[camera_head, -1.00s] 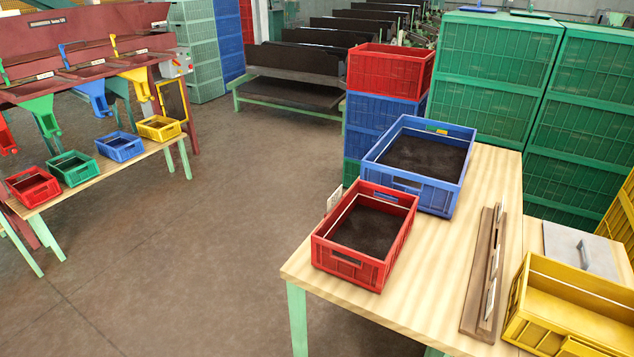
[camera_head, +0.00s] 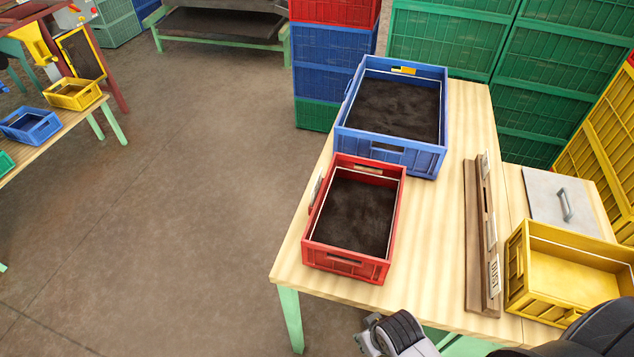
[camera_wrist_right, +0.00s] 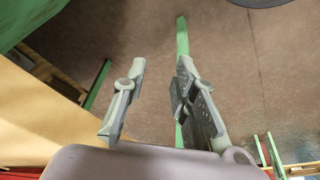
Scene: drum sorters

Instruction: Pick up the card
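Several white cards stand in a slotted dark wooden rack (camera_head: 473,235) on the right part of the table. The nearest card (camera_head: 495,276) bears dark lettering that looks like "DUST". Another pale card (camera_head: 316,190) shows at the left side of the red crate. My right gripper (camera_head: 372,338) is at the bottom edge of the head view, in front of the table's near edge and apart from the rack. In the right wrist view my right gripper (camera_wrist_right: 161,75) has its fingers apart with nothing between them. My left gripper is not in view.
The red crate (camera_head: 346,264) and blue crate (camera_head: 389,150), both with dark contents, stand on the table (camera_head: 430,270). A yellow crate (camera_head: 558,303) is right of the rack, near my right arm. A grey lidded plate (camera_head: 545,205) lies behind it. Bare tabletop separates the red crate and rack.

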